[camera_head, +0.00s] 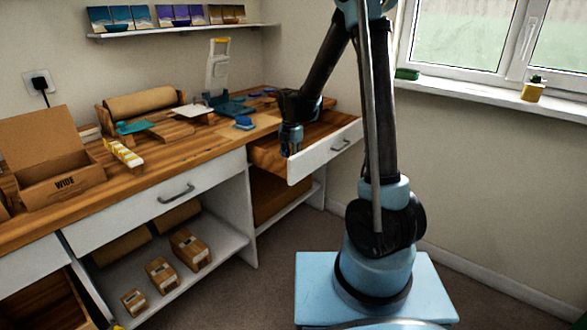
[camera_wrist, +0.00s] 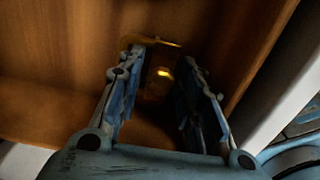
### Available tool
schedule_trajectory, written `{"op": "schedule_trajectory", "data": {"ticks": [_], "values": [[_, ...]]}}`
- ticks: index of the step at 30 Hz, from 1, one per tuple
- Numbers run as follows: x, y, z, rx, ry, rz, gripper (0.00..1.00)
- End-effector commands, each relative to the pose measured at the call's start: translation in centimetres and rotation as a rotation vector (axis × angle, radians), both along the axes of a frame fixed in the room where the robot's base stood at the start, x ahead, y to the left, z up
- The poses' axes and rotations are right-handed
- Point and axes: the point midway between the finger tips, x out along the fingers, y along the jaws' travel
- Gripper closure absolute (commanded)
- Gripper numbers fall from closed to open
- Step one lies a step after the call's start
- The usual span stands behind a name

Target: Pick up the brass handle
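A shiny brass-coloured thing (camera_wrist: 160,86), which looks like the brass handle, lies in the wooden drawer between my fingers in the wrist view. It is dark and blurred, and its full shape is hard to make out. A thin yellowish edge shows just beyond the left fingertip. My gripper (camera_wrist: 158,68) is open, with one finger on each side of the brass thing and gaps visible between. In the head view, my gripper (camera_head: 290,150) points down into the open drawer (camera_head: 333,151). The brass thing cannot be seen there.
The drawer's white front stands close on the right in the wrist view. The workbench (camera_head: 215,150) holds a cardboard box (camera_head: 62,180), a brown roll (camera_head: 146,103) and a teal stand (camera_head: 228,105). Small boxes sit on the shelf below. A yellow bottle (camera_head: 532,90) stands on the windowsill.

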Motion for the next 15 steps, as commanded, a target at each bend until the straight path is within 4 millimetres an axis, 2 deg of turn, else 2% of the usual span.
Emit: {"op": "schedule_trajectory", "data": {"ticks": [10, 14, 15], "values": [[0.0, -0.09, -0.58, 0.0, 0.0, -0.001, 0.67], [0.01, -0.11, -0.57, 0.0, 0.0, -0.001, 0.96], [0.0, -0.11, -0.57, 0.0, 0.0, -0.001, 1.0]]}}
